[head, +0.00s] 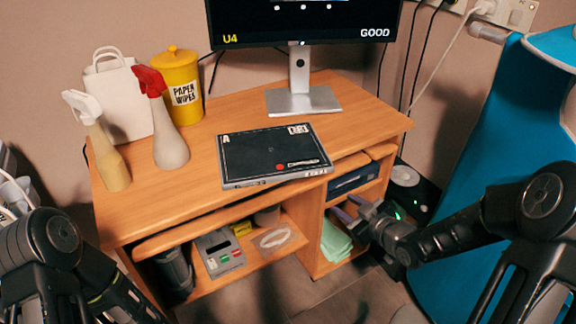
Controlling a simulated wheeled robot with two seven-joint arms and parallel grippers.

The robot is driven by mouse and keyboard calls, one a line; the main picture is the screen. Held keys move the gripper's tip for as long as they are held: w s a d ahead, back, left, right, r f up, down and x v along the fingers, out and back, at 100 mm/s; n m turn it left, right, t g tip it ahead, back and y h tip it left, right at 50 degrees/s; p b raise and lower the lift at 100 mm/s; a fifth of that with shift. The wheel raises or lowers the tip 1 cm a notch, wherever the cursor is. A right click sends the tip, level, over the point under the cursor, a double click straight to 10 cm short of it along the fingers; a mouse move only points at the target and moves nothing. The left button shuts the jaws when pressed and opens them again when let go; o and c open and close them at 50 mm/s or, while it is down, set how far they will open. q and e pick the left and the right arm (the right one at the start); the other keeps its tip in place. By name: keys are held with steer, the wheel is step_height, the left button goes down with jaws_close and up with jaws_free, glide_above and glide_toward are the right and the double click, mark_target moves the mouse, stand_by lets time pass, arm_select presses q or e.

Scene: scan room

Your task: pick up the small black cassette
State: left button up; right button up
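A flat black cassette (265,152) with a grey edge, a letter A, a red dot and white labels lies on the desk top, in front of the monitor stand. A smaller dark, flat item (352,180) sits in the upper right compartment under the desk top; it may be the small black cassette, but I cannot tell for sure. My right gripper (348,211) is in front of the right compartments, just below that dark item and apart from it. Its fingers look spread and empty. My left arm shows at the lower left; its gripper is out of view.
The wooden desk (200,208) also holds two spray bottles (168,140), a white bag (118,100), a yellow wipes tub (180,80) and a monitor (300,22). A card terminal (218,252) is on the lower shelf; green cloths (335,240) lie lower right. A blue chair-like form (490,140) stands right.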

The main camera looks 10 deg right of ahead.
step_height(320, 180, up, 4)
steer(key=w+d+n+t+y+b, duration=0.1)
steer(key=w+n+t+y+b, duration=0.15)
steer(key=n, duration=0.25)
steer(key=n+g+y+b, duration=0.3)
steer(key=n+y, duration=0.4)
steer(key=n, duration=0.8)
glide_toward(312, 174)
steer(key=x, duration=0.2)
steer(key=shift+d+r, duration=0.1)
steer(key=shift+r, duration=0.1)
steer(key=shift+x, duration=1.35)
steer(key=shift+b+x, duration=0.55)
steer(key=shift+x, duration=2.05)
steer(key=shift+f, duration=0.2)
